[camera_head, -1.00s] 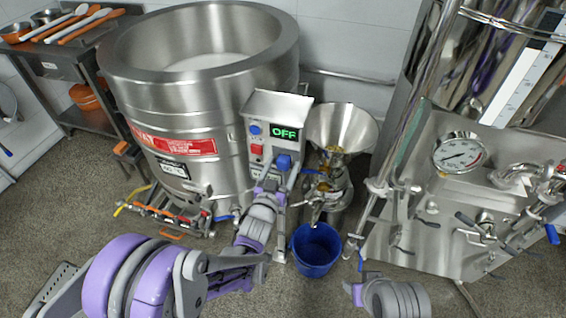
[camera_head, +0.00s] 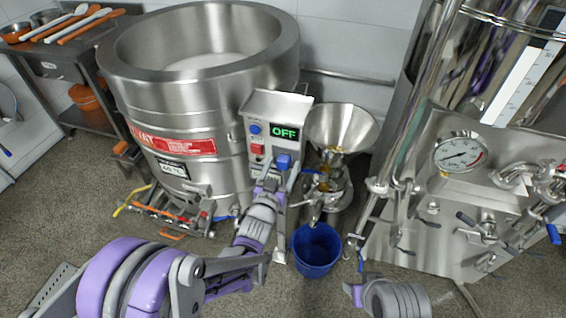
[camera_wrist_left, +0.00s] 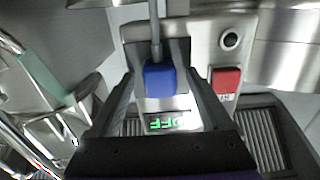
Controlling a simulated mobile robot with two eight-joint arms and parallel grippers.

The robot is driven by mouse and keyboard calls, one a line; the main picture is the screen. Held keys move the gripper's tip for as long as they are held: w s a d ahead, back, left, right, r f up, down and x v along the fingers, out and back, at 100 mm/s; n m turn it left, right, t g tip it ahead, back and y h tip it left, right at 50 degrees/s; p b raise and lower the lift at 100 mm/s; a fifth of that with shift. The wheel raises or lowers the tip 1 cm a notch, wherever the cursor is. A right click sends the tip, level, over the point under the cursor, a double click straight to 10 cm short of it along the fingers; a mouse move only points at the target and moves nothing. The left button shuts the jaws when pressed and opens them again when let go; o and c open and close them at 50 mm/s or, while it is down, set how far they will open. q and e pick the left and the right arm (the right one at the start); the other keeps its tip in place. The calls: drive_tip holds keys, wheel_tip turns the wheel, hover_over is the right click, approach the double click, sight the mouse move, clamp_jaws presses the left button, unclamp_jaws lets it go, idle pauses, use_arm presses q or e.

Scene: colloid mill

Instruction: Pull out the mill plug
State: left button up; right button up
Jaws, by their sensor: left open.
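The blue mill plug (camera_head: 284,161) sits in the front of the mill's steel control box (camera_head: 262,103), below its green OFF display (camera_head: 284,131). In the left wrist view the plug (camera_wrist_left: 160,79) shows with its grey cable, between my two dark fingers. My left gripper (camera_head: 272,177) is open at the plug, with one finger on either side; the wrist view also shows this gripper (camera_wrist_left: 162,98). I cannot tell whether the fingers touch the plug. Part of my right arm shows at the bottom of the head view, but its fingers do not.
A red switch (camera_head: 257,150) sits beside the plug. The mill's steel funnel (camera_head: 342,128) stands to the right, with a blue bucket (camera_head: 316,251) below. A large steel kettle (camera_head: 190,105) is behind left, and a steel panel with a gauge (camera_head: 459,152) at right.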

use_arm(q)
clamp_jaws()
idle(0.5)
drive_tip(key=shift+s, duration=0.2)
drive_tip(key=shift+b+v, duration=0.6)
drive_tip(key=shift+v, duration=2.25)
